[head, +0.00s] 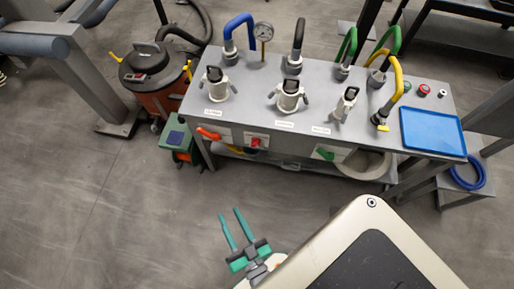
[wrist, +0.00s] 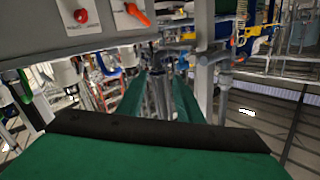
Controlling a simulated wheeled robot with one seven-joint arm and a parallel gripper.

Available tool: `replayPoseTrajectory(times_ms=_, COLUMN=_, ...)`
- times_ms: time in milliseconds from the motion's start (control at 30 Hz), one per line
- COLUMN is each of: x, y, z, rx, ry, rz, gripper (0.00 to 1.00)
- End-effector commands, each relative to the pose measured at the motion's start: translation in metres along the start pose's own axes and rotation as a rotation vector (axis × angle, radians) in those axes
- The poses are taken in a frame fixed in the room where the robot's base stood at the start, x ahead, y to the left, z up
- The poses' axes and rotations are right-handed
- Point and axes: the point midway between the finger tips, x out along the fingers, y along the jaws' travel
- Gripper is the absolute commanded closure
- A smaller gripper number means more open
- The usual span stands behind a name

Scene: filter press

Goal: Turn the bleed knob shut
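A red knob (head: 256,142) sits on a white plate on the front face of the grey bench. It also shows in the wrist view (wrist: 81,16), at the top left, above a label too small to read. I cannot read which control is marked as the bleed. An orange lever handle (head: 208,133) is to its left in the head view and a green lever (head: 325,153) to its right. My gripper (head: 230,212) is open and empty, its two teal fingers apart. It is in front of the bench and clear of the knob. The fingers also show in the wrist view (wrist: 160,76).
The bench top (head: 250,85) carries three capped couplings, coloured hoses and a gauge (head: 263,32). A blue tray (head: 432,131) lies at its right end. An orange vacuum (head: 150,75) and a green box (head: 178,142) stand at the left. The floor before the bench is clear.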

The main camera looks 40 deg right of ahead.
Motion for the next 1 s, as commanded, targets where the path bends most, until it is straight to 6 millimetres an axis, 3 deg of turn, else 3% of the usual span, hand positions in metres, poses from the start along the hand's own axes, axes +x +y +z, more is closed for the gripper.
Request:
replayPoseTrajectory(times_ms=100, x=0.037, y=0.029, z=0.023, rx=0.098, ry=0.076, rz=0.073, gripper=0.67)
replayPoseTrajectory(times_ms=500, x=0.146, y=0.143, z=0.082, rx=0.389, ry=0.31, rz=0.396, gripper=0.67)
replayPoseTrajectory(times_ms=700, x=0.176, y=0.181, z=0.098, rx=0.472, ry=0.379, rz=0.523, gripper=0.67)
replayPoseTrajectory(times_ms=1000, x=0.193, y=0.2, z=0.101, rx=0.5, ry=0.402, rz=0.571, gripper=0.67)
